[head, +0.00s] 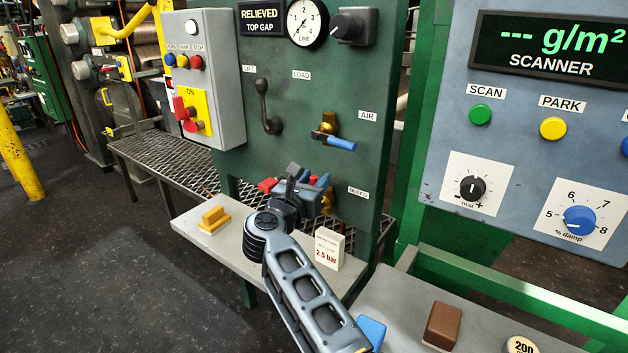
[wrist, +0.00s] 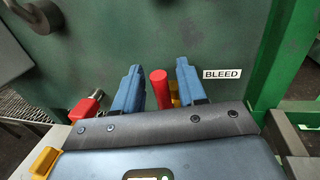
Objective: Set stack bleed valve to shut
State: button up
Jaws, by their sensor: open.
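The stack bleed valve has a red handle (wrist: 159,88), seen in the wrist view beside the BLEED label (wrist: 222,73). A bit of its brass body (wrist: 174,92) shows by the right finger. In the head view the brass body (head: 328,201) shows low on the green panel, left of the BLEED label (head: 358,192), with my gripper (head: 313,178) in front of it. In the wrist view my gripper (wrist: 158,68) is open, its blue fingers on either side of the red handle, with a gap showing on each side. The handle's lower end is hidden by my gripper.
A shelf (head: 207,238) below carries a yellow block (head: 214,217) and a 2.5 bar card (head: 329,248).

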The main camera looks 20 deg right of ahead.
grip_shut()
dwell(0.4)
